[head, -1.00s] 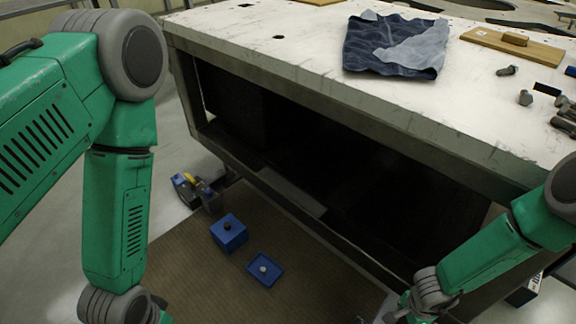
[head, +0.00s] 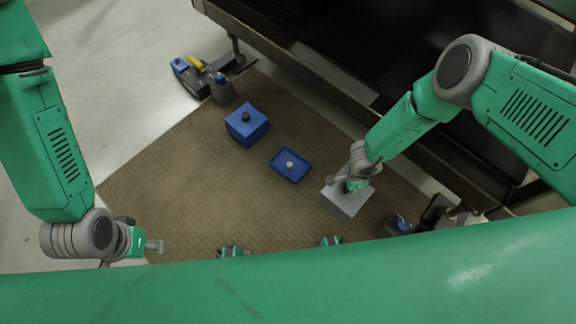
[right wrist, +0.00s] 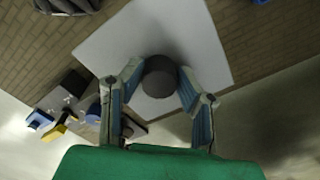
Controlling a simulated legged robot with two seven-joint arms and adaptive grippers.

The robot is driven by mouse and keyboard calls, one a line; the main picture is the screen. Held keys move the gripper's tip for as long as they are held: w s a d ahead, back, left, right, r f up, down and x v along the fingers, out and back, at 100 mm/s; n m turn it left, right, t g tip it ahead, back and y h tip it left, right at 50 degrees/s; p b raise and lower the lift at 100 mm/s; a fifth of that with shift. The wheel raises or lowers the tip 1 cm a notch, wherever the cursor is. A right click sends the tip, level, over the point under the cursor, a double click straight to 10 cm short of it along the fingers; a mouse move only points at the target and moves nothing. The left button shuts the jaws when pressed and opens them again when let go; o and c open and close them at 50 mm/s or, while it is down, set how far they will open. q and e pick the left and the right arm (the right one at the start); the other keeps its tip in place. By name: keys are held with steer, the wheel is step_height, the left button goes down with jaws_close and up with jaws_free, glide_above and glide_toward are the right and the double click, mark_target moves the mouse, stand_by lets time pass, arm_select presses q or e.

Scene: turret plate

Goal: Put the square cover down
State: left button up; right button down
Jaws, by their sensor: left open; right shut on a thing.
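The square cover (head: 344,204) is a light grey square piece with a dark round knob. My right gripper (head: 357,184) is shut on this knob and the cover hangs below it, over the right part of the brown mat. In the right wrist view, the knob (right wrist: 158,77) sits between the two fingers and the cover (right wrist: 200,50) spreads out behind it. I cannot tell whether the cover touches the mat. My left gripper (head: 155,247) is open and empty at the mat's lower left edge.
A blue box (head: 238,130) with a dark knob and a shallow blue tray (head: 291,175) with a pale knob lie on the mat (head: 190,190). Dark fixtures with blue parts stand at upper left (head: 200,80) and lower right (head: 395,228). The mat's left half is clear.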

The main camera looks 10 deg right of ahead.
steer(key=shift+d+f, duration=0.3)
steer(key=shift+d, duration=0.15)
steer(key=f, duration=0.1)
steer(key=f+b, duration=0.2)
steer(key=shift+d+f, duration=0.15)
steer(key=shift+d, duration=0.1)
step_height(320, 180, down, 7)
steer(key=b, duration=0.4)
steer(key=shift+a, duration=0.45)
arm_select(q)
step_height(320, 180, down, 6)
arm_select(e)
steer(key=c, duration=1.2)
jaws_free()
steer(key=shift+o, duration=0.2)
step_height(320, 180, up, 13)
steer(key=p, duration=0.7)
steer(key=shift+d+f, duration=0.15)
arm_select(q)
step_height(320, 180, up, 8)
steer(key=d, duration=0.1)
